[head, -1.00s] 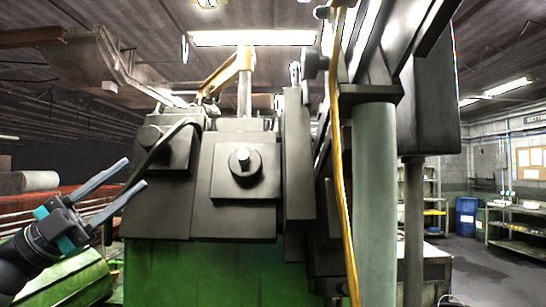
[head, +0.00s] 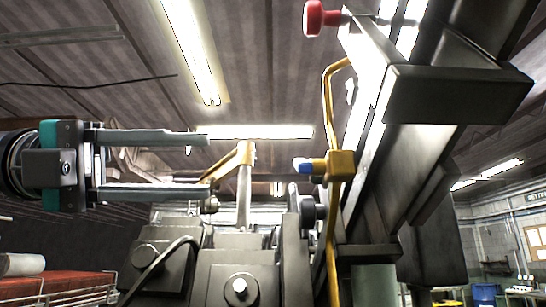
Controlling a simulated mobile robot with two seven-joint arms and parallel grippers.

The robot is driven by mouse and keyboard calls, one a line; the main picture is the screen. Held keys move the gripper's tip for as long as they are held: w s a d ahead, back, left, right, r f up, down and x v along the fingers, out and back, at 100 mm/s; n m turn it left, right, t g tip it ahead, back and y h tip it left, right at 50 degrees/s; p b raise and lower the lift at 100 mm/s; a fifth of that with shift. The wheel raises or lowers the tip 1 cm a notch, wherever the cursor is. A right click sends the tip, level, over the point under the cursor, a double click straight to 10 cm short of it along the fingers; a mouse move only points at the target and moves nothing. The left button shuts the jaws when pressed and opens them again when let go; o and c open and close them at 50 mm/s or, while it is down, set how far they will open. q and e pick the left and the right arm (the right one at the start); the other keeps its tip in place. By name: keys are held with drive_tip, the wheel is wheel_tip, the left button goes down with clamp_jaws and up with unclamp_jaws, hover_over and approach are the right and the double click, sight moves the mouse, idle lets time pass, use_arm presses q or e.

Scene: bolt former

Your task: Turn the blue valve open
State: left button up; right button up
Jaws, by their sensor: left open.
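The blue valve (head: 304,166) is a small blue handle on the left side of a yellow fitting (head: 341,165), which sits on a yellow pipe right of the middle of the head view. My left gripper (head: 208,164) comes in from the left, with its two long grey fingers apart and pointing right. It is open and empty. In the picture its fingertips are left of the valve at about the same height, with a clear gap between; the depth gap is hard to tell. My right gripper is not in view.
A red knob (head: 314,18) sticks out at the top. A dark machine frame (head: 455,95) fills the right. A yellow arm on a post (head: 243,185) stands between my fingers and the valve in the picture. Dark machine blocks (head: 238,275) lie below.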

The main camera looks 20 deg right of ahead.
sight(295, 165)
use_arm(q)
drive_tip(key=p+x, duration=0.1)
drive_tip(key=x, duration=0.7)
drive_tip(key=shift+s+d, duration=0.1)
drive_tip(key=shift+d, duration=0.2)
clamp_jaws()
